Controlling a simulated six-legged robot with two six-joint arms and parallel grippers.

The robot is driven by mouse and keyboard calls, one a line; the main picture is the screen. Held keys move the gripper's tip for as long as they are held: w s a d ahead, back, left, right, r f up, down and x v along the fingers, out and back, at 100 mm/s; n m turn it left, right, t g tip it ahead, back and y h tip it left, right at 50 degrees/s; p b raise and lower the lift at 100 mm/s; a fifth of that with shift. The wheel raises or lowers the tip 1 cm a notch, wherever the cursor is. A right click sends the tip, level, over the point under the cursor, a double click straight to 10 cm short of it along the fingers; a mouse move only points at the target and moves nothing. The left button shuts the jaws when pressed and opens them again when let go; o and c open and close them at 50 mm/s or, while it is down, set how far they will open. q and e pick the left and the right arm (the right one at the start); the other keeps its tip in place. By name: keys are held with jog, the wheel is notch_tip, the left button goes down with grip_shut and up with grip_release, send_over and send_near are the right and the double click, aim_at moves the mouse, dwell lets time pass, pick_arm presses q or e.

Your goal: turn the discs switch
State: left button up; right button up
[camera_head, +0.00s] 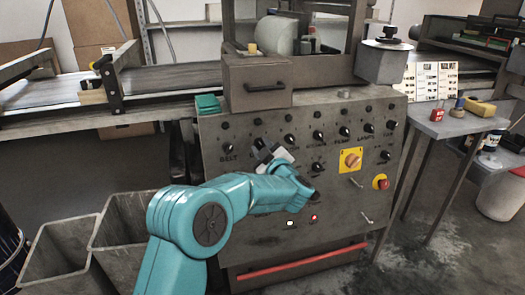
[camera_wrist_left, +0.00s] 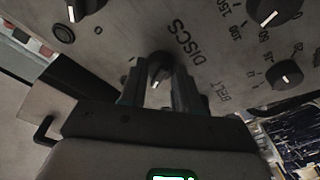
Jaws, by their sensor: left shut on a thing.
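The control panel (camera_head: 340,215) stands in front of me with rows of black knobs. My left arm reaches in from below, and my left gripper (camera_head: 264,146) is at the panel's left part, right of the BELT lettering. In the left wrist view, its two fingers (camera_wrist_left: 160,86) are shut on a small dark knob (camera_wrist_left: 159,68) with a pale pointer mark. The DISCS lettering (camera_wrist_left: 183,40) is right beside this knob. In the head view the gripper hides this knob. My right gripper is not in view.
Another knob (camera_wrist_left: 285,75) is near the BELT lettering. A yellow-plated switch (camera_head: 351,161) and a red button (camera_head: 380,182) are on the panel's right. Bins (camera_head: 62,245) stand at lower left. A side table (camera_head: 455,122) is at right.

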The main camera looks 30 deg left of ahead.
pick_arm(q)
jog(key=shift+n, duration=0.5)
jog(key=o, duration=1.1)
jog(key=shift+c, duration=0.2)
jog(key=shift+d, duration=0.1)
jog(key=p+v, duration=0.2)
jog(key=v, duration=1.4)
jog(key=shift+d, duration=0.1)
